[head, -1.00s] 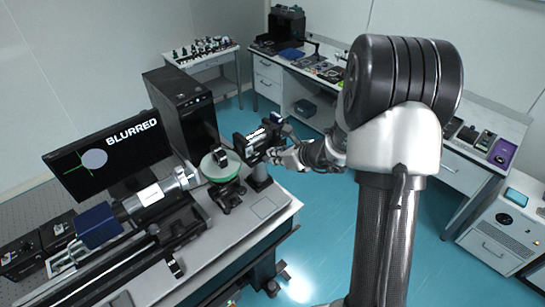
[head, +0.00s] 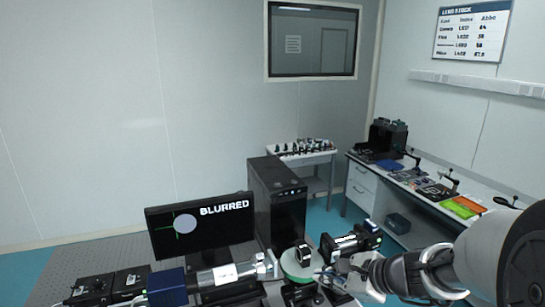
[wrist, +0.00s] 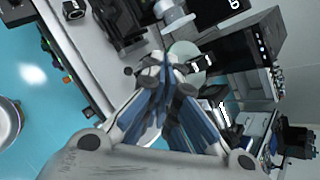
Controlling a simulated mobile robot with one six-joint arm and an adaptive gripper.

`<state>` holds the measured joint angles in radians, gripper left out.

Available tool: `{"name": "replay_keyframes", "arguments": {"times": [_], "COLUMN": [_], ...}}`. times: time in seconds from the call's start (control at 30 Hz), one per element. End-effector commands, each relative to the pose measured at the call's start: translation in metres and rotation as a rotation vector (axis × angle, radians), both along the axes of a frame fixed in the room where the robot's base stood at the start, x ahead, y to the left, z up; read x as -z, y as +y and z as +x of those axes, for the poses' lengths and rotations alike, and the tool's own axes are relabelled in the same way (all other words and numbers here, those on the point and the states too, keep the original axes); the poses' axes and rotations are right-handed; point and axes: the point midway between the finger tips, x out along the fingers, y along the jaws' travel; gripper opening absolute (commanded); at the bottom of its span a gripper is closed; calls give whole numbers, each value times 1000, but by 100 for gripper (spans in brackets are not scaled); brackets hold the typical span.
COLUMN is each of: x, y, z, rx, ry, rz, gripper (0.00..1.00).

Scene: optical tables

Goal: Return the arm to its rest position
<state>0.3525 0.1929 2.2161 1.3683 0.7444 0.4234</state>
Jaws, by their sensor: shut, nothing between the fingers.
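My gripper (wrist: 168,68) fills the middle of the wrist view with its fingers shut and nothing visible between them. In the head view my gripper (head: 330,277) shows small at the lower right of centre, at the end of my arm reaching in from the right. It is close beside the round pale green disc (head: 297,266) and a black device (head: 350,243) on the optical table. I cannot tell whether it touches either of them.
A monitor (head: 201,225) reads "BLURRED" with a grey circle. A black computer tower (head: 277,205) stands behind the disc. A silver tube assembly (head: 232,273) lies on the optical table. A bench with parts (head: 400,180) runs along the right wall. Blue floor lies between.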

Motion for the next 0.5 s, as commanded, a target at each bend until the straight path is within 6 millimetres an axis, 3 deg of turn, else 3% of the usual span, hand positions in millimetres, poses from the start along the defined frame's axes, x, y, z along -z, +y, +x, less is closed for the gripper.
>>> {"name": "replay_keyframes", "arguments": {"times": [0.03, 0.1, 0.2, 0.37, 0.5], "x": [7, 10, 22, 54, 78], "y": [22, 43, 61, 57, 33], "z": [-24, -60, -113, -190, -236], "rx": [-146, -342, -615, -1013, -1278], "ry": [-50, -103, -176, -269, -309], "rz": [-100, -241, -450, -800, -1079], "gripper": [0, 0, 0, 0, 0]}}
